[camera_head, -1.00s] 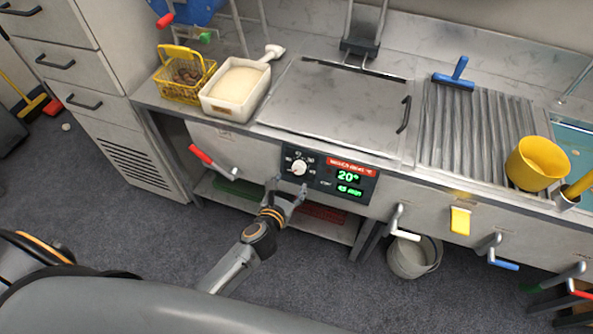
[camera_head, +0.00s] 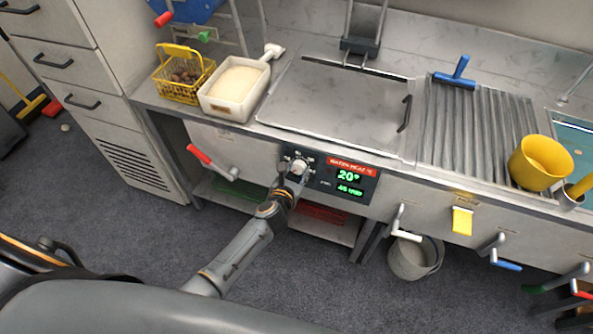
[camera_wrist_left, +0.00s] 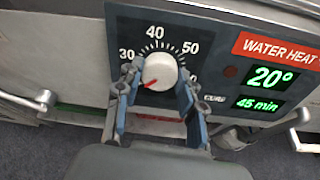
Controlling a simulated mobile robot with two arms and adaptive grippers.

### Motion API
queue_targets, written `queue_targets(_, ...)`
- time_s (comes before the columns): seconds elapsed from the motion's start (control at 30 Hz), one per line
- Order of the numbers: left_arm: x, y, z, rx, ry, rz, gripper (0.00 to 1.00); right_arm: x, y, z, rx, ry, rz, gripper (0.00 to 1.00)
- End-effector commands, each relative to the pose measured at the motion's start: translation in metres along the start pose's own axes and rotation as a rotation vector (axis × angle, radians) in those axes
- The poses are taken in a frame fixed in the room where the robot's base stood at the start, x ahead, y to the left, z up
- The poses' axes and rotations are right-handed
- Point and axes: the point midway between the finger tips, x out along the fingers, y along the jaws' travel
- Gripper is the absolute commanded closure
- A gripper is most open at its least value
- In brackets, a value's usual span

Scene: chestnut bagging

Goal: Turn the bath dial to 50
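The bath dial (camera_head: 299,166) is a round white knob on a dark control panel on the bench front. In the left wrist view the dial (camera_wrist_left: 160,71) has a red pointer mark aimed to the lower left, below the 30. The printed 30, 40 and 50 run around its top. The panel display (camera_wrist_left: 266,90) reads 20° and 45 min. My left gripper (camera_wrist_left: 158,84) is open, with one finger on each side of the knob; firm contact cannot be made out. In the head view the left gripper (camera_head: 295,176) partly covers the dial. My right gripper is not in view.
A red-handled lever (camera_head: 208,158) sticks out left of the panel. Above are a yellow basket (camera_head: 183,88), a white tub (camera_head: 236,105) and a metal lid (camera_head: 335,105). A bucket (camera_head: 414,260) stands below right, near valve handles.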

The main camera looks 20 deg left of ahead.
Motion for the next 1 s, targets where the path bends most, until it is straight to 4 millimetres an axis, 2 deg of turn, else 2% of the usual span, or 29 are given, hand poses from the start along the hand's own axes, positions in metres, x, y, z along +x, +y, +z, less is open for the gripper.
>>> queue_targets(0.03, 0.0, 0.0, 0.0, 0.0, 0.0, 0.0, 0.81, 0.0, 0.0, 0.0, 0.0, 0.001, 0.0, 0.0)
queue_targets(0.1, 0.0, 0.0, 0.0, 0.0, 0.0, 0.0, 0.93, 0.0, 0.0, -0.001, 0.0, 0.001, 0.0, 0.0)
queue_targets(0.53, -0.001, 0.0, 0.0, 0.082, 0.0, 0.007, 0.93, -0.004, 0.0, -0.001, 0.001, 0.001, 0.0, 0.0)
queue_targets(1.0, -0.001, -0.001, -0.001, 0.478, -0.008, 0.04, 0.93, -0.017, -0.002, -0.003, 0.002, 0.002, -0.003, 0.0)
